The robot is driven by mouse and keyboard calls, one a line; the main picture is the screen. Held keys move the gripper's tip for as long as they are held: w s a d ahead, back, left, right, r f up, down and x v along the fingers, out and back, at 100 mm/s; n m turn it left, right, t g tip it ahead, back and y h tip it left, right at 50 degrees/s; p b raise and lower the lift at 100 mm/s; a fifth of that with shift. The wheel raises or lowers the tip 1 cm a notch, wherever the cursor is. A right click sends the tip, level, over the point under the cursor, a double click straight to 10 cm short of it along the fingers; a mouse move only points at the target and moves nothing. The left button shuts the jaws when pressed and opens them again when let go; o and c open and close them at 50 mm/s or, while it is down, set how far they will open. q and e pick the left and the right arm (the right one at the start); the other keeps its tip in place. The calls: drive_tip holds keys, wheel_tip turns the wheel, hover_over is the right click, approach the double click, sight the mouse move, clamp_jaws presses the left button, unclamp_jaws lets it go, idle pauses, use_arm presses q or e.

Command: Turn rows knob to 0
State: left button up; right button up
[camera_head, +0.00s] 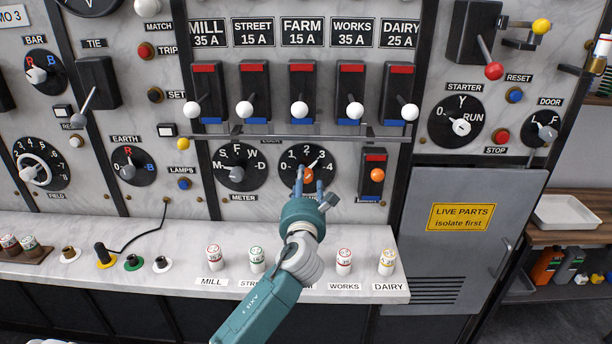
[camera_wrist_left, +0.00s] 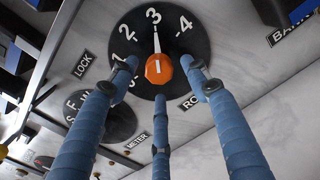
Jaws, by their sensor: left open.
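The rows knob is an orange knob (camera_wrist_left: 158,69) on a black round dial (camera_head: 323,164) with white numbers. Its white pointer points at 3 in the left wrist view. The 0 mark is not clear there. The dial's label is partly hidden by a finger. My left gripper (camera_head: 309,190) is just in front of the knob, and in the left wrist view its open fingers (camera_wrist_left: 162,85) are spread around it, left, right and below. Whether any finger touches the knob, I cannot tell. My right gripper is not in view.
The meter dial (camera_head: 237,168) is left of the rows dial, and a switch with an orange knob (camera_head: 377,175) is right of it. A metal rail (camera_head: 300,137) and white-balled levers are above. Small labelled plugs (camera_head: 257,258) stand on the ledge below.

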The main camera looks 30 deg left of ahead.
sight(306, 181)
use_arm(q)
drive_tip(key=x, duration=0.3)
drive_tip(key=shift+f, duration=0.1)
drive_tip(key=shift+w+a, duration=0.25)
drive_tip(key=shift+w, duration=0.2)
drive_tip(key=shift+c, duration=1.2)
drive_tip(key=c, duration=0.9)
drive_tip(key=shift+f, duration=0.1)
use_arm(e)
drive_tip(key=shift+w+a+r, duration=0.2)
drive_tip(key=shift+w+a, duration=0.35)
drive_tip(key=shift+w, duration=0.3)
